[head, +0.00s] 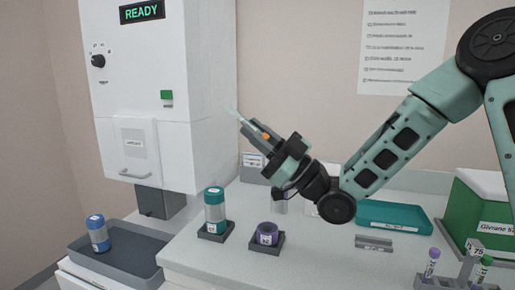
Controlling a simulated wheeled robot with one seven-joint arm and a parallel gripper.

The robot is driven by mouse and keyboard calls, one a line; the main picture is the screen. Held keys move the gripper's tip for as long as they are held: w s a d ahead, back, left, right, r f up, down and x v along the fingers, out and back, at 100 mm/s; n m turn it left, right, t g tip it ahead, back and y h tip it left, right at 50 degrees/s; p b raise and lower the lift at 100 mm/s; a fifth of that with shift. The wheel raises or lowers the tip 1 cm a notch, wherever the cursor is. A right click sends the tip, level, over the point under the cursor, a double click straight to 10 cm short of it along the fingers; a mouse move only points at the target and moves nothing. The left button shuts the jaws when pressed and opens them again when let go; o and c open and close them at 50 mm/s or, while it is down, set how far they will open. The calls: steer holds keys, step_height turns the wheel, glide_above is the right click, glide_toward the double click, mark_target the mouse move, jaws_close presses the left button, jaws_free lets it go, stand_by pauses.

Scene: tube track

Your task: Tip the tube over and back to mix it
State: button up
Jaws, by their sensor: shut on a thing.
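My gripper (242,121) is raised in front of the white machine's right edge, well above the counter, and points up and to the left. It is shut on the tube, of which only a small pale part (233,114) seems to show at the fingertips. The fingers and the dark wrist hide most of it, so its cap and contents cannot be made out. The tube seems tilted, but I cannot tell its exact angle.
The white machine (160,75) reads READY. A teal-capped canister (214,207) and a purple container (267,232) stand on the counter. A grey tray (122,258) holds a blue canister (98,235). A teal tray (394,216), green box (485,208) and tube rack (462,270) are right.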

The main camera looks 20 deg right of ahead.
steer(key=shift+r+p, duration=0.25)
steer(key=shift+p, duration=0.55)
steer(key=g+h+p, duration=0.1)
steer(key=h+p, duration=0.1)
steer(key=p, duration=0.2)
steer(key=g+h+p, duration=0.1)
steer(key=p, duration=0.3)
steer(key=shift+r+g+h, duration=0.35)
steer(key=shift+g+h, duration=0.05)
steer(key=g+h+p, duration=0.3)
steer(key=h+p, duration=0.2)
steer(key=p, duration=0.6)
steer(key=shift+r+g+p, duration=0.1)
steer(key=shift+g+p, duration=0.2)
steer(key=shift+p, duration=0.05)
steer(key=g+h+p, duration=0.3)
steer(key=h+p, duration=0.2)
steer(key=p, duration=0.7)
steer(key=shift+g, duration=0.3)
steer(key=shift+f+g+h+p, duration=0.3)
steer(key=shift+h+p, duration=0.2)
steer(key=shift+p, duration=0.05)
steer(key=shift+s+f+g, duration=0.1)
steer(key=shift+f+g, duration=0.2)
steer(key=shift+r+h, duration=0.15)
steer(key=shift+h, duration=0.15)
steer(key=shift+h+b, duration=0.3)
steer(key=shift+b, duration=0.35)
steer(key=shift+w, duration=0.2)
